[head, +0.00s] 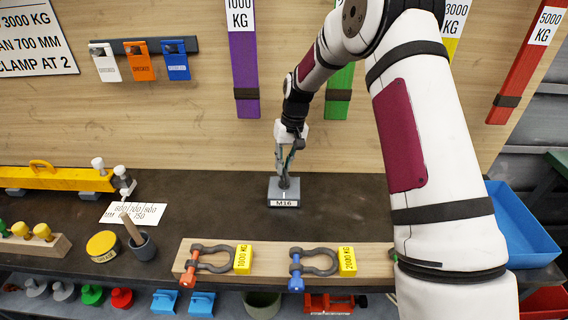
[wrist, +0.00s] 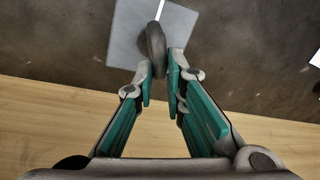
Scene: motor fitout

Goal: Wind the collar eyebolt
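The collar eyebolt (wrist: 156,48) is a dark grey ring standing upright on a grey square block (wrist: 128,38) with a white line across its top. In the head view the block (head: 284,197) carries an "M16" label and stands on the dark bench top, with the eyebolt (head: 284,182) at its middle. My gripper (wrist: 161,75) points down at the block. Its teal-padded fingers are close together, one on each side of the ring, and seem to press on it. The eyebolt's shank and collar are hidden.
A wooden board (head: 270,257) with two shackles and yellow tags lies in front of the block. A dark cup (head: 143,246), a yellow round tin (head: 103,246) and a white number card (head: 138,213) are at left. A blue bin (head: 522,225) is at right. Bench around the block is clear.

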